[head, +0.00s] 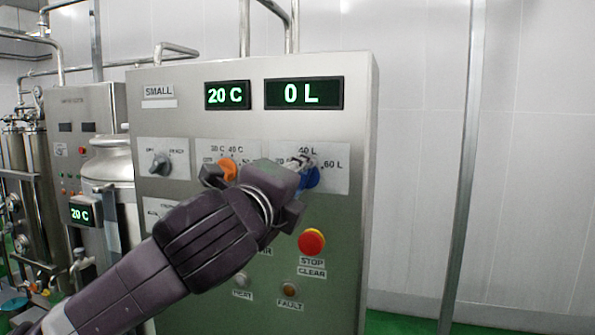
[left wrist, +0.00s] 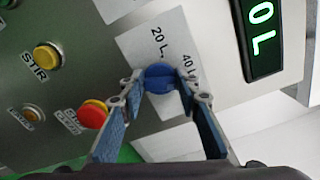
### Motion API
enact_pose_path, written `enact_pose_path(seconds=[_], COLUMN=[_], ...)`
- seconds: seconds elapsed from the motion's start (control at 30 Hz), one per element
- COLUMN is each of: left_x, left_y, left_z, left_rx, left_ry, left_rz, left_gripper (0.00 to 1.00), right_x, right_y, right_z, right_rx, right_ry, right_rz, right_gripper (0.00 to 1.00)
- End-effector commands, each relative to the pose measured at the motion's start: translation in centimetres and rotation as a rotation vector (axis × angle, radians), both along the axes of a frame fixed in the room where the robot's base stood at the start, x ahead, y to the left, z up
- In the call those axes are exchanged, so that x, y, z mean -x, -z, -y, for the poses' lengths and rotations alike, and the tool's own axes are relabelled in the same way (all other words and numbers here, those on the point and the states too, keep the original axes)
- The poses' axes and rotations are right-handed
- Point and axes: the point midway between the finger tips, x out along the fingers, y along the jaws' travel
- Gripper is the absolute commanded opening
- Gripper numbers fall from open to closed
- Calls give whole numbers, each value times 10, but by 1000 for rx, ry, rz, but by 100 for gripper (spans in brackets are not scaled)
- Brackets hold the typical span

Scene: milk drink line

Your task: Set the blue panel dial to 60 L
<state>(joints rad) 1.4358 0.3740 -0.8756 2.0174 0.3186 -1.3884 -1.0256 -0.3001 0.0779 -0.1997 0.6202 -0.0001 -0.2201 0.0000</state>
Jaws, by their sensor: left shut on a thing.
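The blue dial (head: 312,178) sits on the right part of the steel panel, on a white label marked 40 L and 60 L. In the left wrist view the blue dial (left wrist: 159,74) lies between my fingertips, with 20 L and 40 L printed beside it. My left gripper (head: 298,170) is shut on the dial; it also shows in the left wrist view (left wrist: 159,86). The arm and gripper cover part of the label, and I cannot tell exactly which mark the dial points to. The volume display (head: 304,93) reads 0 L. My right gripper is not in view.
An orange dial (head: 228,168) is just left of my gripper. A red stop button (head: 311,242) is close below it. A grey dial (head: 160,164) is farther left. The temperature display (head: 228,95) reads 20 C. Space right of the panel is clear.

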Motion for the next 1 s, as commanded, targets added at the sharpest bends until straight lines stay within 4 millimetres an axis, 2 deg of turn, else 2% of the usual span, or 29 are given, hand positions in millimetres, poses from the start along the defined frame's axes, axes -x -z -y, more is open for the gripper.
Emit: enact_pose_path(seconds=[0.03,0.6,1.0], left_x=[-1,0,1], left_y=[-8,-10,-9], left_z=[-3,0,1], left_rx=[-40,-496,-634], left_ry=[-6,-7,-7], left_rz=[23,172,217], left_gripper=[6,6,6], right_x=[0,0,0], right_y=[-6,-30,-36], right_z=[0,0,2], right_rx=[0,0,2], right_ry=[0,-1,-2], right_rz=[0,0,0], right_gripper=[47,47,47])
